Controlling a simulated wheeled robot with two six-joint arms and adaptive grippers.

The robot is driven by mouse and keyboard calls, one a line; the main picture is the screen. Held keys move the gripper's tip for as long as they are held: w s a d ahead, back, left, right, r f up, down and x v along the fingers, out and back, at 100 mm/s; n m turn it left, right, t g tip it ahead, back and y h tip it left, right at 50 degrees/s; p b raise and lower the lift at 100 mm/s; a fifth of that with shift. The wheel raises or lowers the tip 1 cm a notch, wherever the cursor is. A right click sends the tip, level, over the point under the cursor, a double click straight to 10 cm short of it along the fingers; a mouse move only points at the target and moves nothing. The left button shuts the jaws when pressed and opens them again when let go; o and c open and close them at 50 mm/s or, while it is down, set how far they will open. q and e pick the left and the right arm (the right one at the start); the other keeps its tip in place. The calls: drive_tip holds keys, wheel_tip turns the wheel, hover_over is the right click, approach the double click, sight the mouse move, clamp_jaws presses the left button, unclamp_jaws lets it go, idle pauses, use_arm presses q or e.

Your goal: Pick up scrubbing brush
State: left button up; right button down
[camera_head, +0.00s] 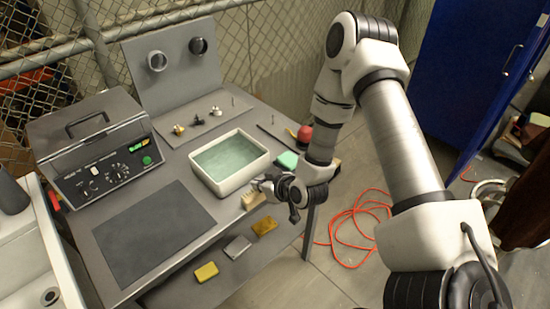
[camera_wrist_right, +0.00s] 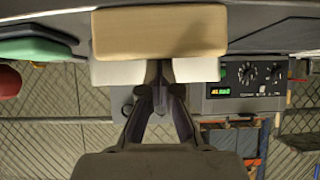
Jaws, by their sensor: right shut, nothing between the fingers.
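The scrubbing brush is most likely the small beige block (camera_head: 252,200) on the grey table (camera_head: 185,170), in front of the white tray. In the right wrist view, the pale wooden block (camera_wrist_right: 160,32) is large at the top, in front of the white tray (camera_wrist_right: 110,73). My right gripper (camera_head: 264,185) is just above and beside the block in the head view. Its fingers (camera_wrist_right: 160,75) are together and hold nothing. I cannot tell whether they touch the block. My left gripper is not in view.
The white tray of greenish liquid (camera_head: 262,148) stands close behind my right gripper. A teal sponge (camera_head: 288,159) and a red round object (camera_head: 305,133) are to its right. Yellow (camera_head: 206,272), grey (camera_head: 237,247) and orange (camera_head: 264,226) blocks lie in front. A control box (camera_head: 95,150) stands left.

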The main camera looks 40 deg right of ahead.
drive_tip(key=s, duration=1.2)
drive_tip(key=shift+d+r+p, duration=0.25)
drive_tip(key=shift+r+p, duration=0.05)
drive_tip(key=shift+p, duration=0.15)
drive_tip(key=shift+d, duration=0.1)
